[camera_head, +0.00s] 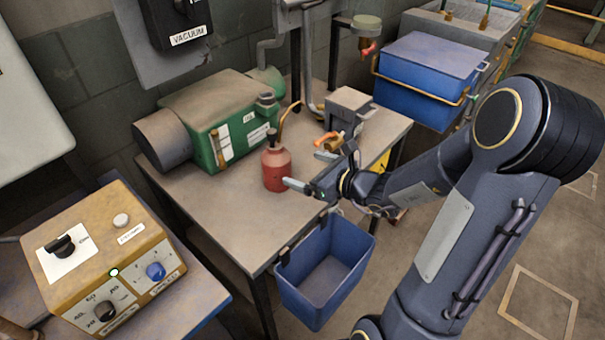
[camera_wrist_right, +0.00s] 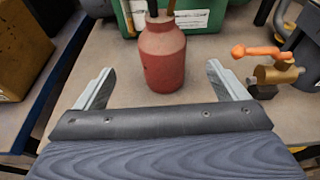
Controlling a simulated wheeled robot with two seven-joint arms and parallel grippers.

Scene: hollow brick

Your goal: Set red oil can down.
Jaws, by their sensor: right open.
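The red oil can (camera_head: 276,168) stands upright on the grey table (camera_head: 232,222), in front of the green machine. Its copper spout rises from the top. In the right wrist view the can (camera_wrist_right: 163,58) stands just beyond and between the fingertips, with its base on the table. My right gripper (camera_head: 305,170) is open beside the can, and in the right wrist view its two fingers (camera_wrist_right: 160,75) are spread wide with nothing between them. My left gripper is in neither view.
A green machine (camera_head: 232,118) stands behind the can. A valve with an orange handle (camera_head: 328,138) is to its right. A blue bin (camera_head: 322,275) hangs at the table's front edge. A yellow control box (camera_head: 105,255) is at the left. The table's front left is clear.

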